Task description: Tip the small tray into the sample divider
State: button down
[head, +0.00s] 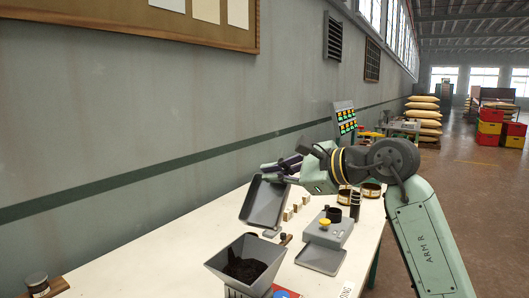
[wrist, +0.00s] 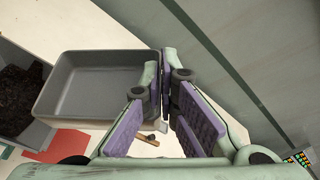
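The small grey tray (head: 265,204) is held in the air, steeply tilted, behind the sample divider in the head view. It also shows in the wrist view (wrist: 95,82), where its inside looks bare. My gripper (head: 285,171) is at the tray's upper edge. In the wrist view the purple-padded fingers (wrist: 163,85) come close together at the tray's right wall, and the exact grip point is partly hidden. The sample divider (head: 219,259) is a grey hopper at the front, holding a heap of dark granules (head: 244,269). Its wall also shows at the left of the wrist view (wrist: 36,136).
Several small blocks (head: 296,209) and round tins (head: 371,190) stand farther back. A dark jar (head: 37,283) is at front left. The wall runs along the left side.

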jog(key=w+d+f+m+g+y+p, duration=0.1)
jog(key=w+d+f+m+g+p, duration=0.3)
jog(key=w+f, duration=0.5)
jog(key=shift+d+m+p, duration=0.2)
jog(key=shift+m+p, duration=0.15)
jog(key=shift+m, duration=0.55)
jog(key=shift+s, duration=0.1)
notch_tip(320, 180, up, 4)
jog(key=shift+f, duration=0.1)
jog(key=shift+d, duration=0.1)
